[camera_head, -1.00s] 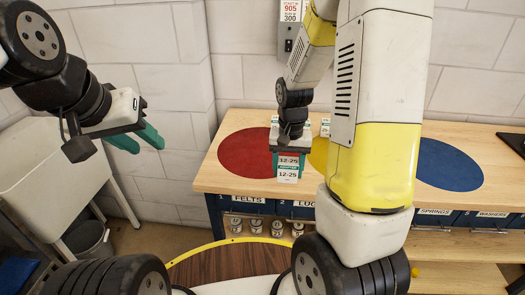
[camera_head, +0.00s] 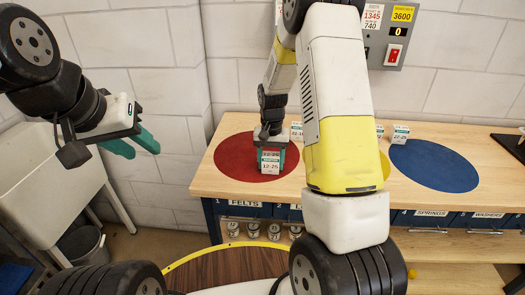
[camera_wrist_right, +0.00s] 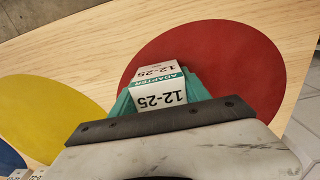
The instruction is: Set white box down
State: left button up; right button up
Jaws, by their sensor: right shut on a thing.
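The white box (camera_head: 270,164) with a green band and the print 12-25 is over the red disc (camera_head: 228,158) on the bench. My right gripper (camera_head: 271,148) points down and is shut on the box. In the right wrist view the white box (camera_wrist_right: 160,88) sits between the green fingers, with the red disc (camera_wrist_right: 245,65) around it. I cannot tell whether its underside touches the bench. My left gripper (camera_head: 133,143) is empty and open, in the air left of the bench, its two green fingers apart.
The wooden bench top (camera_head: 415,133) also bears a blue disc (camera_head: 435,165) and a yellow disc (camera_wrist_right: 45,112), partly hidden by my right arm in the head view. Several small white boxes, one of them here (camera_head: 400,133), stand toward the back. A grey switch box (camera_head: 395,35) is on the wall.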

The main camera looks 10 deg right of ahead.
jog(key=shift+f, duration=0.1)
jog(key=o, duration=1.5)
jog(key=shift+c, duration=0.2)
